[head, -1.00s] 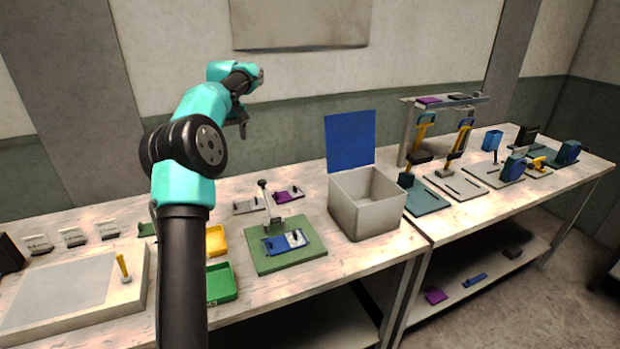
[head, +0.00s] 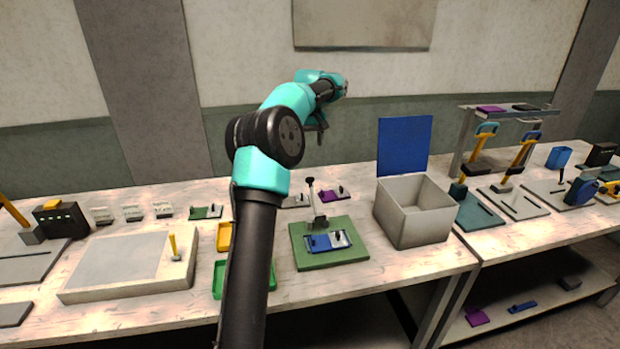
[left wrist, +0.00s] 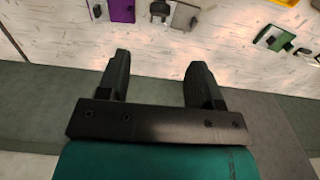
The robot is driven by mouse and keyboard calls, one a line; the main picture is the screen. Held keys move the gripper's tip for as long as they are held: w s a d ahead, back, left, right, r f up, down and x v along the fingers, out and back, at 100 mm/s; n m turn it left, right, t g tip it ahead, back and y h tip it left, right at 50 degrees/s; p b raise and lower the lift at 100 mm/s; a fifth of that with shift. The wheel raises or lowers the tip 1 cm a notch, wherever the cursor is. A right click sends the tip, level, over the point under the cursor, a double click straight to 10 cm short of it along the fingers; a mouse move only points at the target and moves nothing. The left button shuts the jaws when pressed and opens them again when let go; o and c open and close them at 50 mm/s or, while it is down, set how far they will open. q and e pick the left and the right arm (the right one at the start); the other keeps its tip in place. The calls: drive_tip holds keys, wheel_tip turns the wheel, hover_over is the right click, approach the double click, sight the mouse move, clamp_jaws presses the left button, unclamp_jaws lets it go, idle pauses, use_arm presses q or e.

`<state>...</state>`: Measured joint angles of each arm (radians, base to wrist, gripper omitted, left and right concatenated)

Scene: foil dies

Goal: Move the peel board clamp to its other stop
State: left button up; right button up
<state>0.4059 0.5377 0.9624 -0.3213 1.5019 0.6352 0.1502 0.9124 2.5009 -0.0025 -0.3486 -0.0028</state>
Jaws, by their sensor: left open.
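A broad pale board with a grey sheet on top, which looks like the peel board (head: 110,268), lies on the left bench in the head view. A small upright yellow lever, probably its clamp (head: 173,246), stands at the board's right side, slightly tilted. My left gripper (head: 320,130) is raised in the air near the wall, well to the right of the board and apart from it. In the left wrist view its two dark fingers (left wrist: 160,72) are spread with nothing between them. The peel board does not show in that view. My right gripper is not in view.
Yellow (head: 224,236) and green (head: 219,280) trays lie partly behind my left arm. A green base with a post (head: 305,258) and a grey box with a blue lid (head: 415,225) stand to the right. A dark block (head: 62,221) stands behind the board's left side.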

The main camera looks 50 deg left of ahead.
use_arm(q)
wheel_tip(320, 180, down, 14)
idle(0.5)
drive_tip(key=shift+c, duration=0.2)
clamp_jaws()
